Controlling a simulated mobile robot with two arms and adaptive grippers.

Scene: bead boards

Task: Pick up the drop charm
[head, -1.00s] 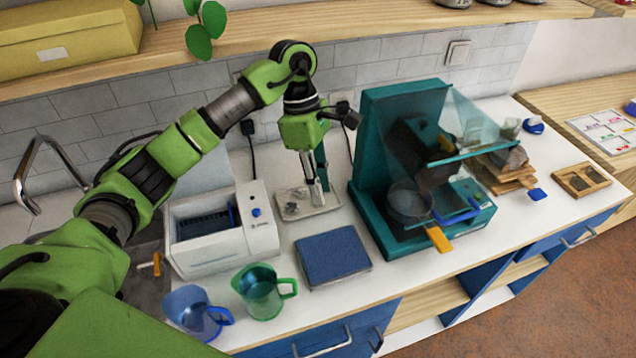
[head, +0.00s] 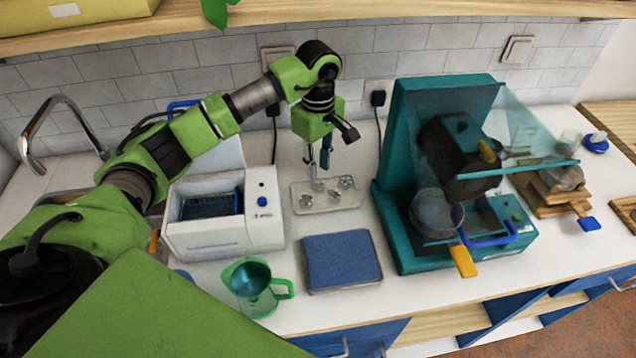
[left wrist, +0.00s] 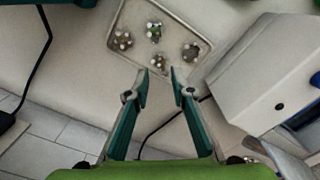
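A shallow pale tray (head: 322,208) on the counter holds several small metallic charms. In the left wrist view the tray (left wrist: 203,28) shows charms at its left (left wrist: 120,40), far middle (left wrist: 154,31), right (left wrist: 191,50) and nearest my fingers (left wrist: 158,62). They are too small to tell which is the drop charm. My left gripper (head: 318,162) points down over the back of the tray. In the left wrist view the left gripper (left wrist: 162,88) is open, with nothing between its fingertips, just short of the nearest charm. My right gripper is out of view.
A white box-shaped device (head: 222,238) stands left of the tray. A blue pad (head: 341,260) and a green jug (head: 252,287) lie in front. A teal machine (head: 394,170) stands to the right. The tiled wall (head: 380,50) is close behind.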

